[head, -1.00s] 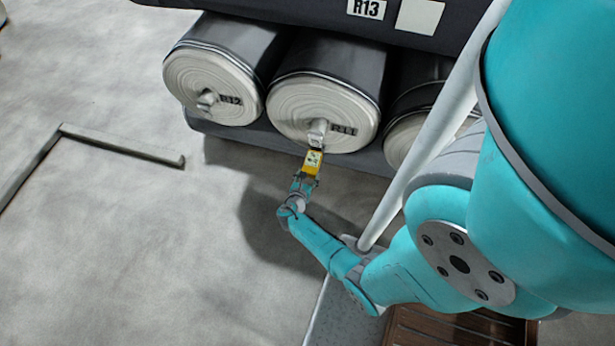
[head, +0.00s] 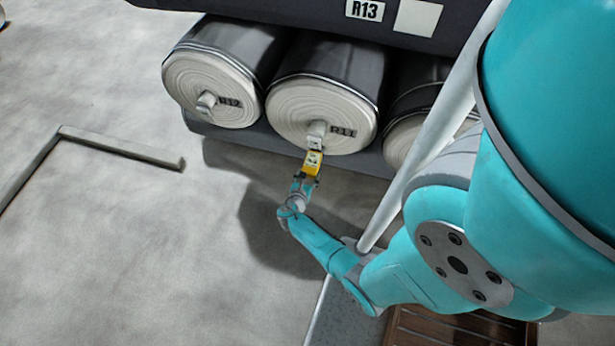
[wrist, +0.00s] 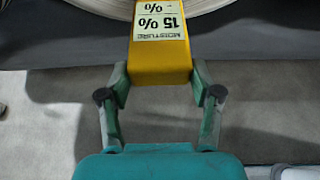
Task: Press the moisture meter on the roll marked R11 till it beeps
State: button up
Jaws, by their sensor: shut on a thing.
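The roll marked R11 (head: 318,113) lies in the middle of the lower row, its pale layered end facing me. The yellow moisture meter (head: 313,163) is in my gripper (head: 305,180), its far end at the lower part of that roll's end face, just below the core plug. Whether it touches cannot be told. In the wrist view my gripper (wrist: 160,90) is shut on the sides of the meter (wrist: 160,62). Its label reads MOISTURE and 15 %, upside down. The meter's far tip is out of the wrist view.
The R12 roll (head: 212,88) lies to the left and another roll (head: 400,140) to the right, partly behind a pale pole (head: 430,130). A dark beam or roll marked R13 (head: 366,10) is above. A low grey rail (head: 120,148) lies on the open floor at left.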

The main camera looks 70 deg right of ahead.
dwell(0.4)
jog(key=a, duration=0.6)
jog(key=shift+s+a, duration=0.25)
jog(key=shift+a, duration=0.15)
dwell(0.7)
